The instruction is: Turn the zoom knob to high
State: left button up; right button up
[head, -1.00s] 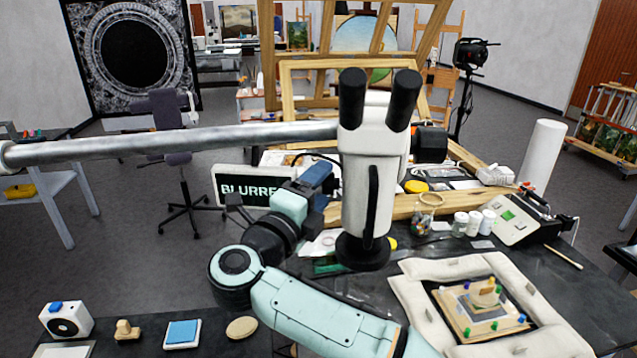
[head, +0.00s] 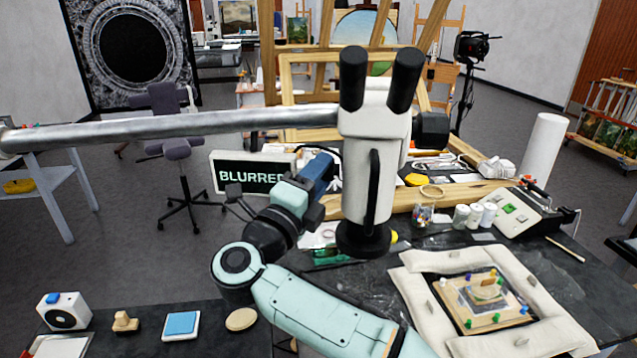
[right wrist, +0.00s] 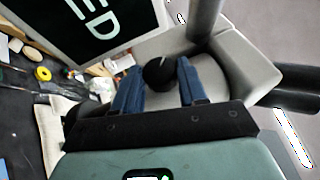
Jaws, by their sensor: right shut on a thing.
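The white microscope (head: 372,190) has two black eyepieces and a black lower end, and hangs on a grey metal boom (head: 200,128). My right gripper (head: 324,172) is at its left side in the head view. In the right wrist view its two blue fingers (right wrist: 161,85) are on either side of a round black zoom knob (right wrist: 159,73), shut on it. In the head view that knob is hidden behind the gripper. Another black knob (head: 432,131) sticks out on the microscope's right side. I cannot read any zoom mark. My left gripper is not in view.
A sign (head: 252,176) reading "BLURRED" stands behind the gripper. White cushions (head: 425,310) surround a small framed piece with coloured pins (head: 487,295) below right. Bottles (head: 475,215) and a grey control box (head: 513,213) stand farther right.

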pick_arm(q)
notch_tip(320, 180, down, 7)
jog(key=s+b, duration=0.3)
jog(key=b, duration=0.2)
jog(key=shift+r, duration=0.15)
pick_arm(e)
jog(key=shift+w+f+m+t+h, duration=0.1)
jog(key=shift+f+m+t+h, duration=0.15)
jog(key=shift+m+t+h, duration=0.7)
jog(key=shift+w+f+m+t+h, duration=0.15)
jog(key=shift+m+t+h, duration=0.4)
jog(key=shift+m+h, duration=0.65)
pick_arm(q)
jog(key=shift+b, duration=0.3)
pick_arm(e)
jog(key=shift+s+h, duration=0.1)
jog(key=shift+h, duration=0.15)
jog(key=o, duration=1.1)
jog(key=shift+c, duration=0.2)
